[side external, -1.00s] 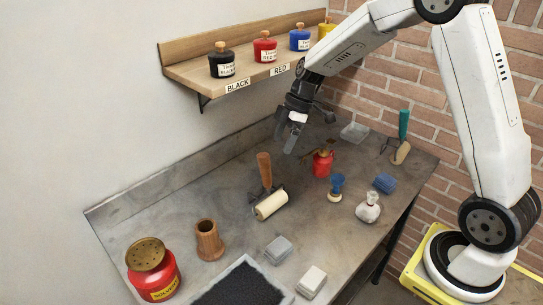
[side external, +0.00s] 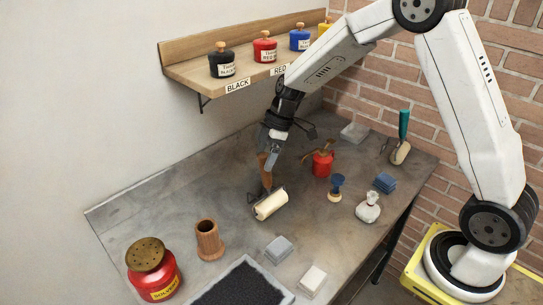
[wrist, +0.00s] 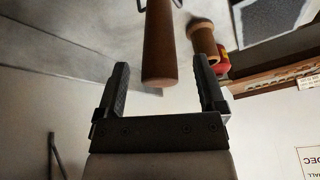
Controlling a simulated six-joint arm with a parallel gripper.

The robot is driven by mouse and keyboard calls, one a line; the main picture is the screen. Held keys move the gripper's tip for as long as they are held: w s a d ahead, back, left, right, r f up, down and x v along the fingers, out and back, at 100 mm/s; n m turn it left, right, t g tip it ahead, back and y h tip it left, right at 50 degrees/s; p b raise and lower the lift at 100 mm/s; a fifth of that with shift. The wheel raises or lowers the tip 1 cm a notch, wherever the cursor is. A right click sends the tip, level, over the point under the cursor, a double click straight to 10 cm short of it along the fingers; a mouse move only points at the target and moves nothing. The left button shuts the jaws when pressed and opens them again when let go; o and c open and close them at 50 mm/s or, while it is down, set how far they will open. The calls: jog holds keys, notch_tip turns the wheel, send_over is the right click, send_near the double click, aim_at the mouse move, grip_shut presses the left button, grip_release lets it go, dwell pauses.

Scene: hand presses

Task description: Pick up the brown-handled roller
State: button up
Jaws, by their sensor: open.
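The brown-handled roller (side external: 270,204) stands on the grey bench with its cream cylinder down and its brown handle (side external: 264,170) pointing up. My gripper (side external: 270,151) is open and sits at the top of the handle in the side view. The roller's cylinder is out of sight in the wrist view.
A brown wooden cup (side external: 208,240) and a red solvent can (side external: 152,270) stand to the left. A red oil can (side external: 323,162) is to the right of the roller. A shelf (side external: 240,68) with several ink jars is on the wall behind. A dark slab (side external: 240,288) lies in front.

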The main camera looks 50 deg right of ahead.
jog(key=shift+x, duration=0.85)
grip_shut()
